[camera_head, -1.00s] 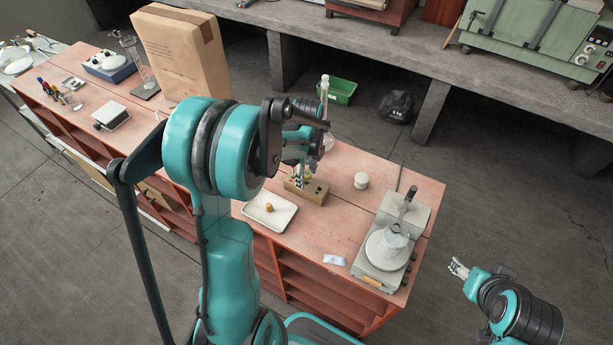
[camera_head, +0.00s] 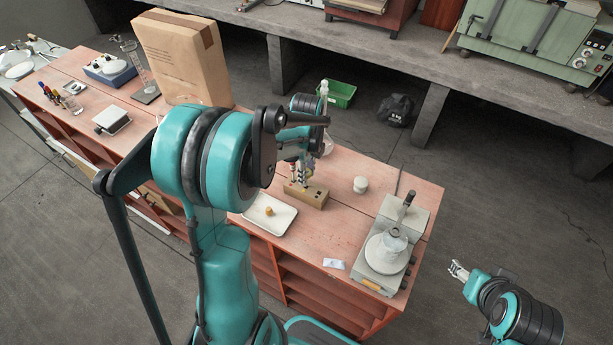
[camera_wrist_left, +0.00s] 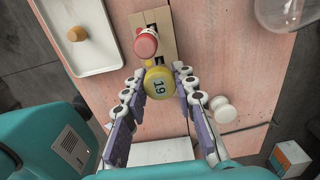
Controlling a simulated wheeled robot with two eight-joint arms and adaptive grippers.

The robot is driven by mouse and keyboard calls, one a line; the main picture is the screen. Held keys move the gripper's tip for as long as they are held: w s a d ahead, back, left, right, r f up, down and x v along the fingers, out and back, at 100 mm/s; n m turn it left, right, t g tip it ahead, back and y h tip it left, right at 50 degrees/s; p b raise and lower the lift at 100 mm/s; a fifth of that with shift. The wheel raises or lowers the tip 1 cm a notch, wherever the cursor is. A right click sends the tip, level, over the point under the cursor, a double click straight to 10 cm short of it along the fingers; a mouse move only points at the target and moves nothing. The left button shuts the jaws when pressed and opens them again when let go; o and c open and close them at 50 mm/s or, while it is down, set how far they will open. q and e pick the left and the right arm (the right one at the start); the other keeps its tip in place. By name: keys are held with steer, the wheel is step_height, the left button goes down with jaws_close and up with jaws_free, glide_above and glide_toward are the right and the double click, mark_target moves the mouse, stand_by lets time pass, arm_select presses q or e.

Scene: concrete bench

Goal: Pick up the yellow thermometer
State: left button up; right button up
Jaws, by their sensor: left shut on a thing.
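The yellow thermometer (camera_wrist_left: 159,83), with a round yellow top marked 19, is seen end-on in the left wrist view. My left gripper (camera_wrist_left: 160,73) is shut on it, one finger on each side. A red-topped piece (camera_wrist_left: 146,42) stands close beside it at the wooden block (camera_wrist_left: 165,18). In the head view my left gripper (camera_head: 301,171) is over the wooden block (camera_head: 306,197). I cannot tell whether the thermometer's lower end is still in the block. My right gripper (camera_head: 458,270) is off the bench at the right, too small to read its fingers.
A white tray (camera_head: 285,221) with a small orange-brown piece lies left of the block. A white jar (camera_head: 360,185) and a hotplate device with a flask (camera_head: 377,279) stand to the right. Glassware (camera_wrist_left: 290,12) is near the block. A large paper bag (camera_head: 182,58) stands behind.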

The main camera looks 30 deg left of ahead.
arm_select(q)
steer(key=d+r+p, duration=0.6)
steer(key=d+r, duration=0.5)
steer(key=r, duration=0.3)
steer(key=shift+d+r+p, duration=0.15)
steer(key=shift+d+p, duration=0.2)
steer(key=shift+p, duration=0.05)
steer(key=shift+s, duration=0.1)
stand_by(0.3)
